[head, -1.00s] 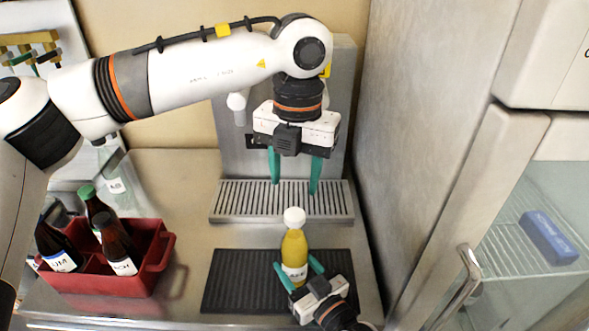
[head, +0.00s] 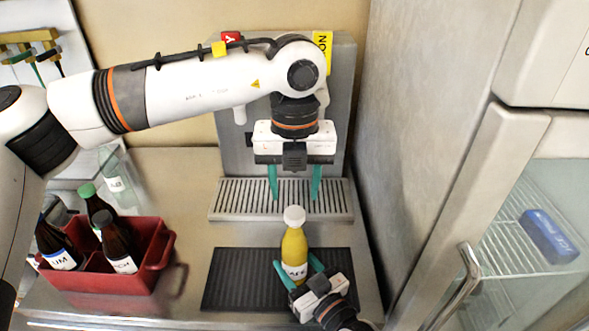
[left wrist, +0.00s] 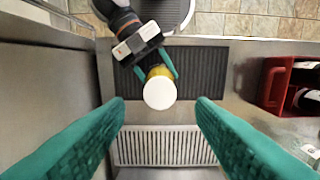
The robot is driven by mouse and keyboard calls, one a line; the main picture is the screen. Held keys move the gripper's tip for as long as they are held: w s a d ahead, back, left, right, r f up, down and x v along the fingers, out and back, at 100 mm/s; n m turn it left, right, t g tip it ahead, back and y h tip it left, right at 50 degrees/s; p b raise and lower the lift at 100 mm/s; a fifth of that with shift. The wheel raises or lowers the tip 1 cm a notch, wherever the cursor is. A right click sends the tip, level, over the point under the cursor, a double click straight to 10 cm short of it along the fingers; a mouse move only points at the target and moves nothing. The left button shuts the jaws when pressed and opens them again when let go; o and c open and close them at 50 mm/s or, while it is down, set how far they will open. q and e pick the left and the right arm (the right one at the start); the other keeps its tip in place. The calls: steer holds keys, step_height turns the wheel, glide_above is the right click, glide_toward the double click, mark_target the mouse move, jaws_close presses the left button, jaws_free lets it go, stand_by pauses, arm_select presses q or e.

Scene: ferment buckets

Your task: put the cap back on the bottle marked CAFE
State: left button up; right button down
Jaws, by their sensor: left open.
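The bottle marked CAFE (head: 294,247) is yellow and stands upright on the black mat; its label is partly hidden. A white cap (head: 294,215) sits on its top; I cannot tell if it is tight. My right gripper (head: 297,267) is shut on the bottle's lower body, one finger on each side. My left gripper (head: 294,196) is open and empty, pointing down, above and behind the bottle. In the left wrist view the cap (left wrist: 160,93) shows as a white disc between the open fingers, apart from them.
A red crate (head: 160,255) with several dark bottles stands at the left. A slotted drip tray (head: 235,199) lies behind the black mat (head: 225,280). A clear glass vessel (head: 116,182) stands at the back left. A steel cabinet wall and glass-door fridge bound the right side.

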mark_target(294, 213)
arm_select(q)
steer(key=shift+f, duration=2.6)
steer(key=shift+c, duration=0.5)
steer(key=c, duration=0.9)
steer(key=m, duration=1.2)
steer(key=shift+m, duration=0.3)
steer(key=m, duration=1.2)
steer(key=o, duration=1.2)
steer(key=shift+c, duration=0.2)
